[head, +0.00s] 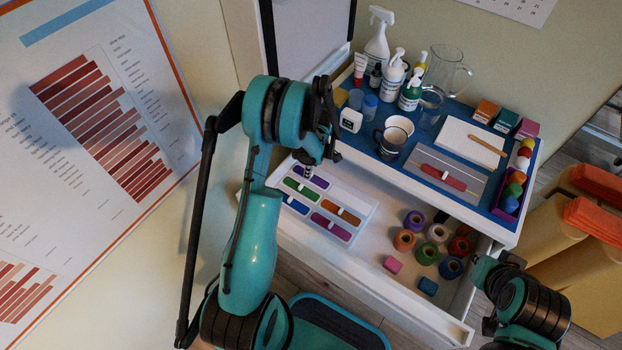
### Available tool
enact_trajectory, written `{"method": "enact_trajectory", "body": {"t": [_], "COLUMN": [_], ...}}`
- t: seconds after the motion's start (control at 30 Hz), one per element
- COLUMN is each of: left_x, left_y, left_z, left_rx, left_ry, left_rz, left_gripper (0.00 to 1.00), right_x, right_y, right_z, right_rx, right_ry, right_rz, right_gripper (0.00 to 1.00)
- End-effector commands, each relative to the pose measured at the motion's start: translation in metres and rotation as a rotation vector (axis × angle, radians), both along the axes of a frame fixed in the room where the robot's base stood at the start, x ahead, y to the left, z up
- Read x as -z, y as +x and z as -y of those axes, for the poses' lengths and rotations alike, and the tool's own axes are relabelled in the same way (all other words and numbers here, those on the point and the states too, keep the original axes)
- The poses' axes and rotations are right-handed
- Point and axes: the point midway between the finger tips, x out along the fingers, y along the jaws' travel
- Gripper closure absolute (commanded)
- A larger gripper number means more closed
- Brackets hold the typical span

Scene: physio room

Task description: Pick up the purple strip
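A white tray (356,222) in the open drawer holds several coloured strips, each with a pale piece at its middle. A purple strip (319,182) lies at its far end, partly hidden by my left gripper (309,172). A second, more magenta-purple strip (331,227) lies at the near end. Green (291,184), orange (352,217) and blue (297,206) strips lie between and beside them. My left gripper points down over the far purple strip; its fingers are too small and hidden to judge. My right gripper (484,290) is at lower right, away from the tray, its fingers unclear.
The cart top (462,146) above carries bottles, a jug (447,70), a mug (395,134) and a red strip (443,178) on a grey board.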

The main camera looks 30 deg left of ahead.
Motion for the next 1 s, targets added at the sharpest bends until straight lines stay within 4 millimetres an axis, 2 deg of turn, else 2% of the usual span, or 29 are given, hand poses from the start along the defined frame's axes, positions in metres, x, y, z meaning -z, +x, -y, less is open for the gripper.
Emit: {"method": "enact_trajectory", "body": {"t": [0.03,0.13,0.4,0.5,0.57,1.0], "left_x": [0.014,0.027,0.029,0.029,0.029,0.025], "left_y": [0.001,0.001,0.0,0.0,0.0,0.0], "left_z": [0.001,-0.001,-0.001,-0.001,-0.001,-0.001], "left_rx": [0.001,0.0,0.001,0.001,0.001,0.001], "left_ry": [0.0,0.001,0.001,0.001,0.001,0.001], "left_rz": [0.0,0.001,0.001,0.001,0.001,0.001], "left_gripper": [0.55,0.55,0.55,0.77,0.89,0.9], "right_x": [0.01,0.015,0.014,0.014,0.014,0.012], "right_y": [0.0,0.0,0.0,0.0,0.0,0.0], "right_z": [0.0,0.0,0.0,0.0,0.0,0.0], "right_rx": [0.0,0.0,0.0,0.0,0.0,0.0], "right_ry": [0.0,0.0,0.0,0.0,0.0,0.0], "right_rz": [0.0,0.0,0.0,0.0,0.0,0.0], "right_gripper": [1.0,1.0,1.0,1.0,1.0,1.0]}}
